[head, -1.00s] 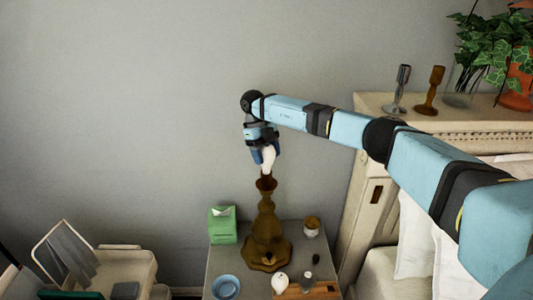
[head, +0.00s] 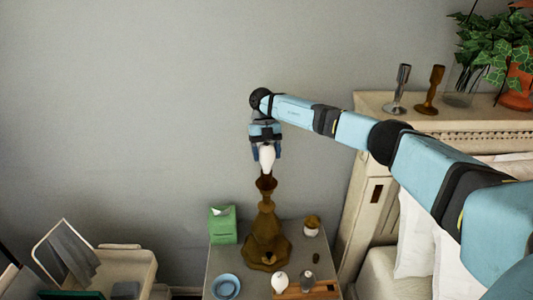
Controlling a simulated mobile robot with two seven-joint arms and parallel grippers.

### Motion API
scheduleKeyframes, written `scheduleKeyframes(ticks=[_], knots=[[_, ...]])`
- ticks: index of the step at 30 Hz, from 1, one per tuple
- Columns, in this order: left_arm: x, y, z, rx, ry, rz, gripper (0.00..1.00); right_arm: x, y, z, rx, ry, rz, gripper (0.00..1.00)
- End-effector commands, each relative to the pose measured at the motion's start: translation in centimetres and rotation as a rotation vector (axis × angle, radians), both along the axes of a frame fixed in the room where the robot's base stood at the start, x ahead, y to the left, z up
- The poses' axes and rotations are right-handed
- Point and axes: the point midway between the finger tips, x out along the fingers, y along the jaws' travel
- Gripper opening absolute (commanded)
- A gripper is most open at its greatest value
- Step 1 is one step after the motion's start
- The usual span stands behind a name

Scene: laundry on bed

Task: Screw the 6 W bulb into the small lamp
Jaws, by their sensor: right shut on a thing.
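A brown lamp (head: 266,225) with a wide foot and a narrow stem stands upright on the small table, its open top facing up. My right gripper (head: 266,152) is above the lamp top, pointing down, shut on a white bulb (head: 267,158). The bulb is upright, its lower end just over or at the lamp's top; I cannot tell whether they touch. A second white bulb (head: 280,282) is at the table's front, by a wooden tray. No wattage marking is readable. My left gripper is not in view.
The grey table (head: 226,262) also holds a green tissue box (head: 222,225), a blue bowl (head: 226,286), a small plant pot (head: 312,226) and a wooden tray (head: 318,291) with small items. Candlesticks (head: 399,92) stand on the headboard at right. The wall behind is bare.

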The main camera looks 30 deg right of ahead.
Motion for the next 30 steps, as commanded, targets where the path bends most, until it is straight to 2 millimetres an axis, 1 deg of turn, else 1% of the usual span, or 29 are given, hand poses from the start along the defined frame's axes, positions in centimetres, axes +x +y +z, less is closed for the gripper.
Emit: scheduleKeyframes(ticks=[2,9,12,17,18,19,20,27,29,30], knots=[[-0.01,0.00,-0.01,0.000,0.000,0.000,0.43,0.00,-0.01,0.02,0.001,-0.001,-0.021,0.38],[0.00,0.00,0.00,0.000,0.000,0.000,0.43,-0.02,-0.06,0.00,0.000,-0.001,-0.270,0.38],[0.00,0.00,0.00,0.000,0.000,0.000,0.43,0.01,0.00,0.00,0.000,-0.001,-0.301,0.38],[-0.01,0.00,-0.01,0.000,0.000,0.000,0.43,0.02,0.00,0.01,0.000,-0.001,-0.300,0.38],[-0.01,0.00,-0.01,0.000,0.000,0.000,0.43,0.02,0.00,0.01,0.000,-0.001,-0.300,0.69],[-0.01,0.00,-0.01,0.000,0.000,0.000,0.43,0.02,0.00,0.01,0.000,-0.001,-0.299,0.75],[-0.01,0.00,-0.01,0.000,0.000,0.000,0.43,0.02,0.00,0.01,-0.001,-0.001,-0.299,0.78],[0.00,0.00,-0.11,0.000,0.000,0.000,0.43,0.02,0.01,-0.05,0.000,-0.001,-0.290,0.78],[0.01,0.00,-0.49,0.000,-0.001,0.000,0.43,0.06,0.05,-0.17,-0.001,-0.002,-0.249,0.78],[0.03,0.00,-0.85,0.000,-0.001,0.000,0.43,0.08,0.05,-0.23,-0.002,-0.002,-0.202,0.78]])
